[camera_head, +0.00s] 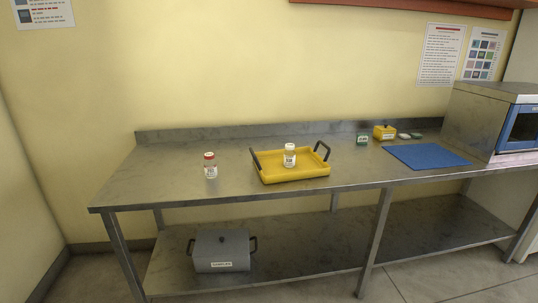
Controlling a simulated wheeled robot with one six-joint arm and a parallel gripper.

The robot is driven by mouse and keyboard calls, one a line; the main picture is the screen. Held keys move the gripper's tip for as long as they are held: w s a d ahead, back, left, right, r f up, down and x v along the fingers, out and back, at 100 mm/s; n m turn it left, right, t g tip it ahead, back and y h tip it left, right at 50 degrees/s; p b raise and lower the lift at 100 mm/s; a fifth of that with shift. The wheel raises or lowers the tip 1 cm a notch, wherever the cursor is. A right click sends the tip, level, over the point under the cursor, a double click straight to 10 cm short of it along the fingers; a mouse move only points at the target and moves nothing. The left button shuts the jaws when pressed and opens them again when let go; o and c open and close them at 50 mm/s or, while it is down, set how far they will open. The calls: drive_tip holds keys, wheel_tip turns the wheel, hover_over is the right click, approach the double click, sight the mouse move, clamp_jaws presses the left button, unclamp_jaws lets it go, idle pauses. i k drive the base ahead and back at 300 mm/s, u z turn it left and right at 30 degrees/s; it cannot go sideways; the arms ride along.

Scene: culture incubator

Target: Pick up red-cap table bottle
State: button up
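A small clear bottle with a red cap and a white label (210,166) stands upright on the left part of the steel table (165,187). Nothing touches it. A second bottle with a pale cap (289,155) stands in the yellow tray (296,179) to its right. The tray has two dark handles. My gripper and arm are not in view.
A blue mat (426,156) lies on the right, beside a boxy appliance with a blue front (501,120). A grey lidded box (222,252) sits on the lower shelf (315,244). The tabletop around the red-cap bottle is clear.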

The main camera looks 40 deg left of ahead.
sight(210, 164)
drive_tip(key=u, duration=0.05)
drive_tip(key=i, duration=1.1)
drive_tip(key=u, duration=0.6)
drive_tip(key=i, duration=0.65)
drive_tip(key=u, duration=1.6)
drive_tip(key=i, duration=1.1)
drive_tip(key=u, duration=0.3)
